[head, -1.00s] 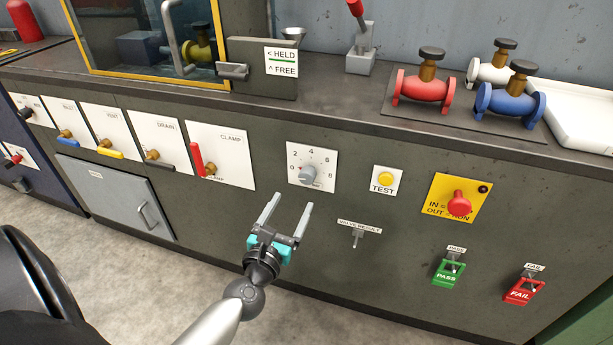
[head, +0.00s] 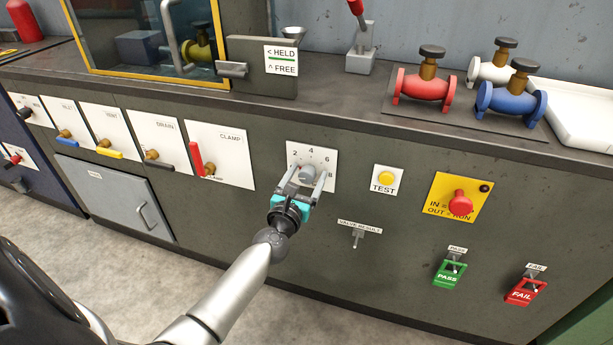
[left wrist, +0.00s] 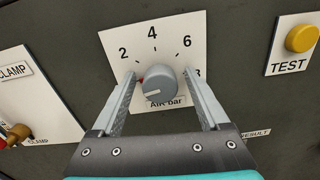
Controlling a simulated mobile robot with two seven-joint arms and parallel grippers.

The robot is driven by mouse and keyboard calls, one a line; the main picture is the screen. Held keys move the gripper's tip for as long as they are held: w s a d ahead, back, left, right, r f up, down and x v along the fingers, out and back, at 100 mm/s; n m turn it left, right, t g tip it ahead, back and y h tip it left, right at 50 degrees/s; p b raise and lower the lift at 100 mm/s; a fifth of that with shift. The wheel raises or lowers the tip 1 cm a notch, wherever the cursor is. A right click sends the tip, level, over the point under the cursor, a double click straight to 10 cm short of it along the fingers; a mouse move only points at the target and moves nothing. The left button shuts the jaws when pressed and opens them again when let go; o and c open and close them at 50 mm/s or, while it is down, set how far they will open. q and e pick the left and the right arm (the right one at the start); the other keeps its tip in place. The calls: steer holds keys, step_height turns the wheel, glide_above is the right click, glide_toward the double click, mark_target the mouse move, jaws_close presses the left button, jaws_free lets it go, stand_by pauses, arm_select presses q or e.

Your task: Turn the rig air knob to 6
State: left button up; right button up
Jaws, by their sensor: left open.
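The rig air knob (head: 307,174) is a round grey knob on a white dial plate (head: 322,158) on the dark panel front. In the left wrist view the knob (left wrist: 160,84) has a white line on its face toward the left. The plate (left wrist: 170,30) shows 2, 4 and 6, part of the 8, and "Air bar" below; the zero end is hidden by a finger, with a bit of red beside it. My left gripper (head: 305,178) is open, its fingers on either side of the knob, with a gap visible on the right. My right gripper is not in view.
Right of the dial are a yellow TEST button (head: 386,179) and a red mushroom button (head: 459,202). A valve result toggle (head: 357,238) is below. The red CLAMP lever (head: 196,159) is to the left. The counter edge overhangs above.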

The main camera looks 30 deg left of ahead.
arm_select(q)
steer(key=shift+c, duration=0.2)
jaws_close()
stand_by(0.4)
